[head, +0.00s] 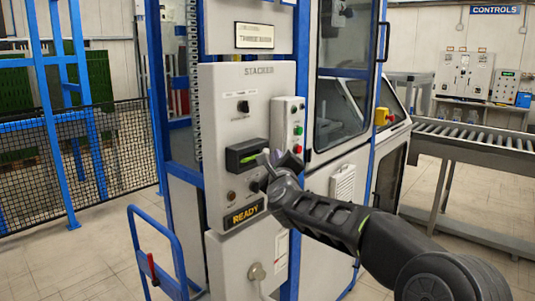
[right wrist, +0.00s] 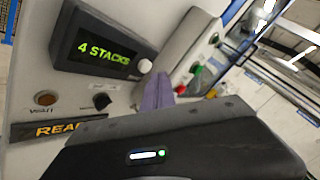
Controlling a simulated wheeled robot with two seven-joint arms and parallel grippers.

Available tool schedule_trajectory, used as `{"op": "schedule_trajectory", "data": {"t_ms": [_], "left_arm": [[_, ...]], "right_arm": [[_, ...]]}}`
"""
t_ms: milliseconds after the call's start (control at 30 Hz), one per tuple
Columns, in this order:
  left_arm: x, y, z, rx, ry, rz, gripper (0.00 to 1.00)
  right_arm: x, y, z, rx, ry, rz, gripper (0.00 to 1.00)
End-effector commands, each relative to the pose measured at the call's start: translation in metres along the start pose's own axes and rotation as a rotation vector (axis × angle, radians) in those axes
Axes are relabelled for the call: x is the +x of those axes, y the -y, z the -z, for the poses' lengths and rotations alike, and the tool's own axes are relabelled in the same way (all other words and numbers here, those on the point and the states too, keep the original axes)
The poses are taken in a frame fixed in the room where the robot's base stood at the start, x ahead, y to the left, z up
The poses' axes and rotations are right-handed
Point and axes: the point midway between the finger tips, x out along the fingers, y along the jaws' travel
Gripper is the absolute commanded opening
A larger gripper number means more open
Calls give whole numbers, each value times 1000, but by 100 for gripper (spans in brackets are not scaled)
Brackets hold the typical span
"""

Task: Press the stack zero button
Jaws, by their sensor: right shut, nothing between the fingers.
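The stacker panel (head: 218,110) is a grey upright cabinet face labelled STACKER. Its black counter display (head: 240,154) reads "4 STACKS" in green in the right wrist view (right wrist: 103,48). A small white round button (right wrist: 145,66) sits at the display's right end; I cannot read a label on it. In the head view my right gripper covers that spot. My right gripper (head: 269,158) is shut and empty, its fingertips by the display's right end. In the right wrist view the closed fingers (right wrist: 158,92) point at the panel just below the white button; I cannot tell whether they touch anything. My left gripper is out of view.
Below the display are an amber WAIT lamp (right wrist: 45,98), a black knob (right wrist: 102,101) and a lit READY sign (head: 245,214). A side box (head: 289,118) with green and red buttons stands close right of the display. A blue rail (head: 152,245) stands in front at lower left.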

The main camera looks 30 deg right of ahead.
Motion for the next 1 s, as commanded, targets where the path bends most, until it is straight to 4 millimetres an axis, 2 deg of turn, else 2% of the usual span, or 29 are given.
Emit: {"op": "schedule_trajectory", "data": {"t_ms": [1000], "left_arm": [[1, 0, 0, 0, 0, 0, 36]], "right_arm": [[6, -4, -5, 0, 1, 0, 0]]}}
